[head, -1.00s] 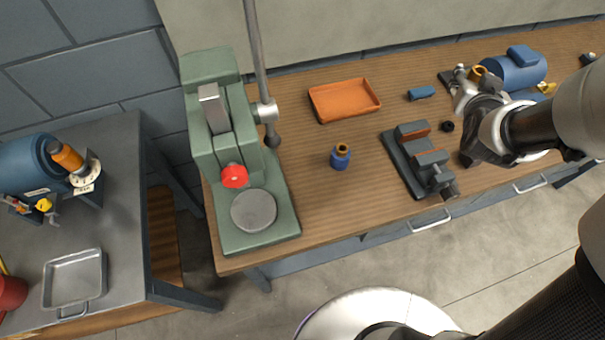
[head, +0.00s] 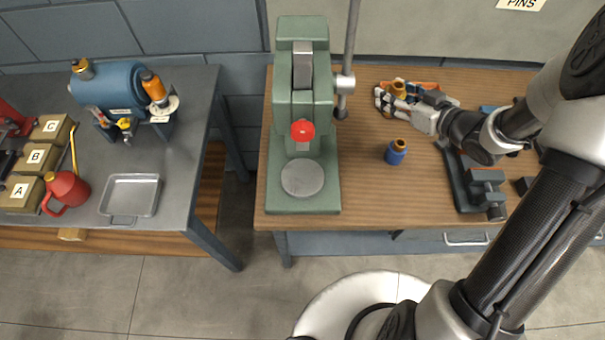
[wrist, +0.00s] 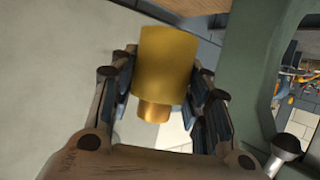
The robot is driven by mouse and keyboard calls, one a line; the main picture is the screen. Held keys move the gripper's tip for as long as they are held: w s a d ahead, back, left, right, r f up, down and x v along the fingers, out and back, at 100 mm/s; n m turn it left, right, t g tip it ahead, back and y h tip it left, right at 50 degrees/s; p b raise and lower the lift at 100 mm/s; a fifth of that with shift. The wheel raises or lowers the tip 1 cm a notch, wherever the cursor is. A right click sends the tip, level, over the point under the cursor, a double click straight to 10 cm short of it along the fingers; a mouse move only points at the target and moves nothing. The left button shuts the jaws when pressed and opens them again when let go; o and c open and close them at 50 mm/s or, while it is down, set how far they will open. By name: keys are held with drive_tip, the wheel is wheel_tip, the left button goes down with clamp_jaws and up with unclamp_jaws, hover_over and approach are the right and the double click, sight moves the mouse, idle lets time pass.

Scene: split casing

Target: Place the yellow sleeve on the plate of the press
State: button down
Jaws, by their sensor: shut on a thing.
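The yellow sleeve (wrist: 165,62) is between the fingers of my gripper (wrist: 163,85) in the wrist view, with a narrower copper-coloured end sticking out of it. In the head view my gripper (head: 388,101) is shut on the sleeve (head: 398,87) above the wooden bench, in front of the orange tray. The green press (head: 304,110) stands to the left of my gripper. Its round grey plate (head: 302,178) is bare, below the red knob (head: 302,130). In the wrist view the press's green frame (wrist: 262,60) shows at the right.
A blue part with a copper-coloured top (head: 396,152) stands on the bench right of the press. A dark vise (head: 472,184) is farther right. The orange tray (head: 430,87) is partly hidden behind my gripper. The press lever (head: 350,45) rises at its right side.

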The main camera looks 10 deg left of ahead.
drive_tip(key=s+f+n+g+y, duration=0.2)
drive_tip(key=s+f+n+g, duration=0.25)
drive_tip(key=s, duration=0.45)
drive_tip(key=s+f+n+g+y, duration=0.2)
drive_tip(key=s+f+n+g, duration=0.25)
drive_tip(key=s, duration=0.45)
drive_tip(key=a+b, duration=0.1)
drive_tip(key=a, duration=0.5)
drive_tip(key=a+b, duration=0.1)
drive_tip(key=a, duration=0.5)
drive_tip(key=a+b, duration=0.1)
drive_tip(key=a, duration=0.5)
drive_tip(key=shift+w+a+r, duration=0.15)
drive_tip(key=shift+a+r, duration=0.05)
drive_tip(key=shift+r, duration=0.15)
drive_tip(key=shift+f+b, duration=1)
drive_tip(key=shift+f, duration=0.75)
drive_tip(key=shift+f, duration=0.15)
drive_tip(key=c, duration=0.9)
unclamp_jaws()
